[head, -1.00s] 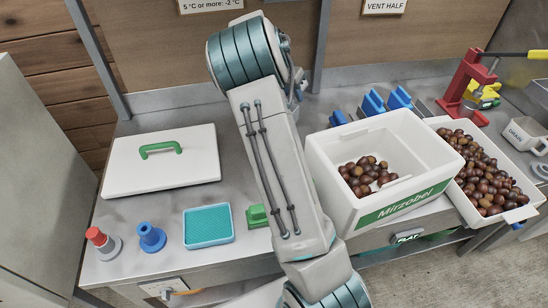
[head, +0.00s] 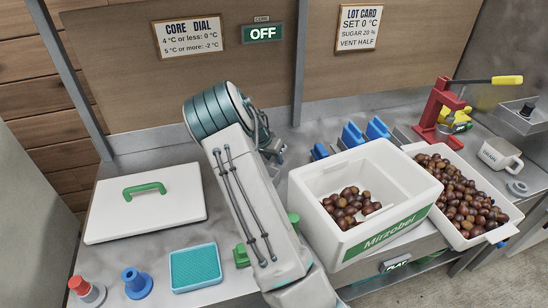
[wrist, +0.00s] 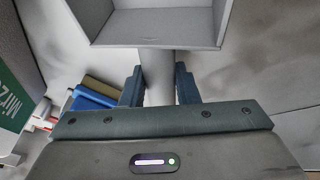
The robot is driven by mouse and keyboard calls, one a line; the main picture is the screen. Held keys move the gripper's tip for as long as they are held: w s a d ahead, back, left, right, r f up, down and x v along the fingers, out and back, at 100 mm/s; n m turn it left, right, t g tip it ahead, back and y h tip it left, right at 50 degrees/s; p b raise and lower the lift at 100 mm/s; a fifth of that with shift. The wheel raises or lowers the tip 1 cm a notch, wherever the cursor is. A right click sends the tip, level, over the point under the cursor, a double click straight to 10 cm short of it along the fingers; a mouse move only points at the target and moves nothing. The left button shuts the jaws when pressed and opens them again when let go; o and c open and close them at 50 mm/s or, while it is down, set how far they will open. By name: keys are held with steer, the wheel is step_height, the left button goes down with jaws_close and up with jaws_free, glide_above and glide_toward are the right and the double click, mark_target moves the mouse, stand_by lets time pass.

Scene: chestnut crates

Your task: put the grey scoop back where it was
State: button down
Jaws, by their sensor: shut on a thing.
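The grey scoop shows in the wrist view (wrist: 160,24), its box-like open pan at the top and its round handle coming down toward me. My gripper (wrist: 159,85) is shut on the handle, one dark finger on each side. In the head view my arm hides the gripper and the scoop, so I cannot tell how high the scoop is above the counter. No empty holder for the scoop can be made out.
A white crate of chestnuts (head: 350,240) stands right of my arm; a white tray of chestnuts (head: 420,153) lies beyond it. Blue-handled items (head: 352,135) stand behind the crate. A red press (head: 437,115) is at back right. A white lid (head: 110,228) lies left.

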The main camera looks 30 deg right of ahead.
steer(key=shift+f, duration=0.15)
steer(key=c, duration=1.1)
jaws_free()
steer(key=shift+r, duration=0.2)
steer(key=b+v, duration=0.2)
steer(key=v, duration=0.9)
steer(key=s+a+r+n+t+y, duration=0.1)
steer(key=s+a+r+n, duration=0.1)
steer(key=s+a+r, duration=0.3)
steer(key=s+a+r+n+y, duration=0.2)
steer(key=s+a, duration=0.1)
steer(key=s, duration=0.4)
steer(key=s+a+r+n+t+y, duration=0.1)
steer(key=s+a+r+n, duration=0.1)
steer(key=s+a+r, duration=0.3)
steer(key=s+a+f+n, duration=0.1)
steer(key=s+a+n, duration=0.1)
steer(key=s, duration=0.6)
steer(key=s+a+f+n, duration=0.1)
steer(key=s+a+n, duration=0.2)
steer(key=s, duration=0.5)
steer(key=shift+f+t+y, duration=0.2)
steer(key=shift+t+y, duration=0.2)
